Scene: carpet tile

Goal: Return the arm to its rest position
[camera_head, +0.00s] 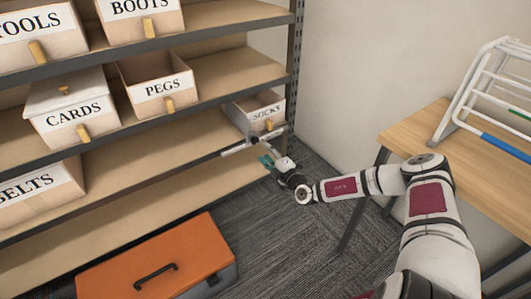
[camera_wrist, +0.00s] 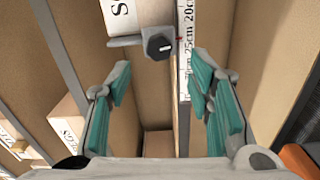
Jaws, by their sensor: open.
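My arm reaches from the lower right across to the right end of the shelf unit in the head view. My gripper (camera_head: 270,159) is at the front of the shelf, just below and in front of the SOCKS box (camera_head: 262,108). In the wrist view my gripper (camera_wrist: 160,75) is open, with its two teal-padded fingers wide apart. A ruler-like strip with centimetre marks (camera_wrist: 185,50) and a grey bracket with a dark knob (camera_wrist: 158,46) show beyond and between the fingers. I cannot tell whether either finger touches them.
The shelf unit (camera_head: 190,47) holds the lidded CARDS box (camera_head: 70,108), PEGS box (camera_head: 158,85) and BELTS box (camera_head: 38,192). An orange-lidded case (camera_head: 155,262) stands on the carpet below. A wooden table (camera_head: 405,135) with a white rack (camera_head: 478,92) is at right, near my arm.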

